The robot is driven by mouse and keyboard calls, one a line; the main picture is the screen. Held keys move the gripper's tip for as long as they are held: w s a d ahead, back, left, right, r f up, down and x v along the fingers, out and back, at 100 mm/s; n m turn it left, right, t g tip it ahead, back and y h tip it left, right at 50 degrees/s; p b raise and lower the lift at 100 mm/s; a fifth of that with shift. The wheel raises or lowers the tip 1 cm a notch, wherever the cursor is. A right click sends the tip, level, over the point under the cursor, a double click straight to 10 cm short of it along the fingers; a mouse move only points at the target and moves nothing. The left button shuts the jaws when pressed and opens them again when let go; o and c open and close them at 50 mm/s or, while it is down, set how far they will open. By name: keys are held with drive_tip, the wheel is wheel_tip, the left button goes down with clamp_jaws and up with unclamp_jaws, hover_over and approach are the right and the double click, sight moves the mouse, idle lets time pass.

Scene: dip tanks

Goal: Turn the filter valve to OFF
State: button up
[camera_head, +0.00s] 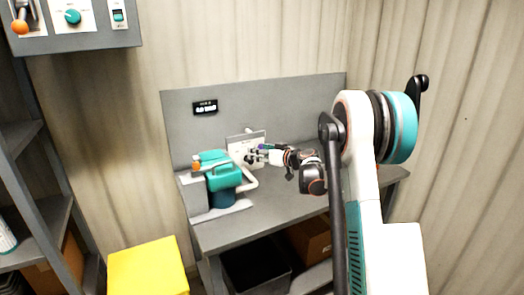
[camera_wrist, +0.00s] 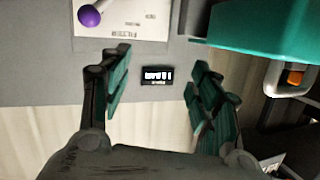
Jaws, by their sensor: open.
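A white plate (camera_head: 238,146) is fixed to the grey back panel above the bench, partly hidden by my gripper. In the wrist view the white plate (camera_wrist: 135,22) carries a round purple knob (camera_wrist: 90,15) on a short grey lever, which I take for the filter valve. The plate's lettering is too blurred to read, so I cannot tell the lever's setting. My gripper (camera_head: 262,154) is at the plate in the head view. In the wrist view my gripper (camera_wrist: 160,62) is open, its two green-padded fingers apart and empty. The purple knob lies outside the fingers, beyond the left one.
A teal pump unit (camera_head: 222,175) with an orange knob stands on the bench (camera_head: 270,205), left of my gripper. A small black display (camera_head: 205,107) is on the panel. A yellow box (camera_head: 148,268) stands at front left. A control box (camera_head: 95,40) hangs upper left.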

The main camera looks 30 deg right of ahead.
drive_tip(key=d+f+m+t, duration=0.25)
drive_tip(key=d+f, duration=0.45)
drive_tip(key=d, duration=0.4)
drive_tip(key=shift+n+h, duration=0.4)
drive_tip(key=shift+n, duration=0.05)
drive_tip(key=w+a+b, duration=0.1)
drive_tip(key=w, duration=0.3)
drive_tip(key=w+a+b, duration=0.1)
drive_tip(key=w, duration=0.4)
drive_tip(key=w+a+b, duration=0.1)
drive_tip(key=w, duration=0.4)
drive_tip(key=shift+r, duration=0.1)
clamp_jaws()
